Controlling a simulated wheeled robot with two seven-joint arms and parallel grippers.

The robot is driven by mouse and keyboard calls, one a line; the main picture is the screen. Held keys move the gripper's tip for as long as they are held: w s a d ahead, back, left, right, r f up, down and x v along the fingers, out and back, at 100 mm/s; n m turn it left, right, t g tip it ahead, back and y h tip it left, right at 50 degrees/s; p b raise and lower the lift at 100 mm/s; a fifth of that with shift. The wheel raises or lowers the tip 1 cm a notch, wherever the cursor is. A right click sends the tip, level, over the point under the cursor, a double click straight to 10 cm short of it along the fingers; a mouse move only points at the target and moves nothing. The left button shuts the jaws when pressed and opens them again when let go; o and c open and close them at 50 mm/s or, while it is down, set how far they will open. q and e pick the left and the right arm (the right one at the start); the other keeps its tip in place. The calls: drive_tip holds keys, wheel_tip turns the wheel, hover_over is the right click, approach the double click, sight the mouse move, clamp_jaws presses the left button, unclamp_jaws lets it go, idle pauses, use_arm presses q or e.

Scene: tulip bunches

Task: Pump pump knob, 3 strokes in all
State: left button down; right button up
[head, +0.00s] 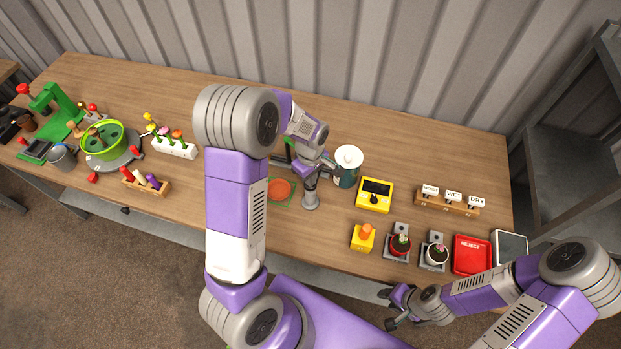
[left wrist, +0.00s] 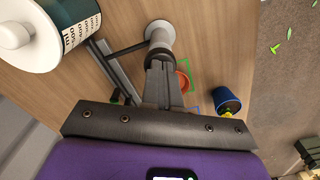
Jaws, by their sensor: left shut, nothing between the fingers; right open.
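A small grey pump post (head: 310,201) with a round pale base stands upright on the table at the middle. Its pale foot also shows in the left wrist view (left wrist: 159,30). My left gripper (head: 310,183) is shut and empty, pointing down at the top of the post. The fingers (left wrist: 160,68) cover the knob, so I cannot tell whether they touch it or how far it is pressed. A dark teal jar with a white lid and a millilitre scale (head: 346,175) stands just right of the post. My right gripper (head: 391,309) is open and empty, in front of the table's front edge.
An orange disc (head: 279,190) on a green-outlined square lies left of the post. A yellow device (head: 375,196), a yellow block with an orange knob (head: 362,238), potted plants and a red tray (head: 472,255) are to the right. Flower holders and a green stand (head: 57,105) are far left.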

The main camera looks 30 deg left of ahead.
use_arm(q)
drive_tip(key=shift+r, duration=0.1)
idle(0.3)
wheel_tip(320, 180, up, 6)
drive_tip(key=p, duration=0.5)
idle(0.7)
